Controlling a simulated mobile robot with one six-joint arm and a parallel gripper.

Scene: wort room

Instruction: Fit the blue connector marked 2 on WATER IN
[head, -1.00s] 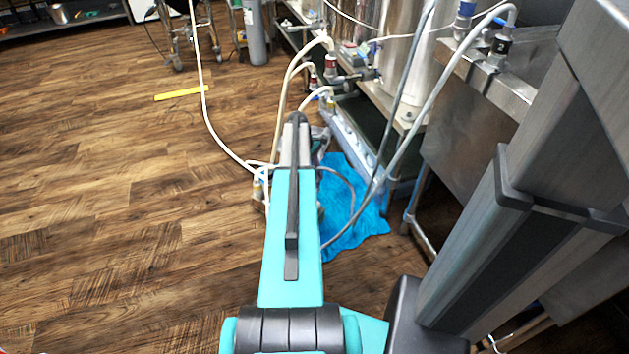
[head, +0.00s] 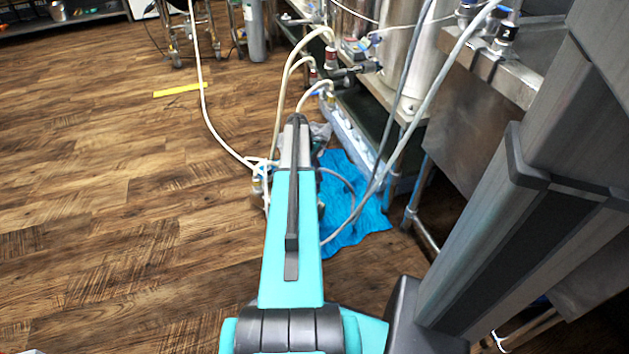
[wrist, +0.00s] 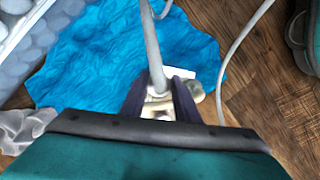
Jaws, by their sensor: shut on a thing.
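In the wrist view my gripper (wrist: 160,100) is shut on the end fitting (wrist: 158,108) of a grey hose (wrist: 153,45), which runs up between the dark fingers. The fitting looks pale and metallic; no blue colour or mark 2 shows on it. In the head view my own arm hides the gripper. Fittings with blue parts (head: 259,184) show at the left of my arm, where white hoses meet. I cannot read any WATER IN label in either view.
A crumpled blue cloth (head: 352,215) lies on the wooden floor, and also shows in the wrist view (wrist: 95,60). Steel tanks (head: 398,50) and a bench stand at the right. A white hose (head: 203,90) crosses the floor. The floor at left is mostly clear.

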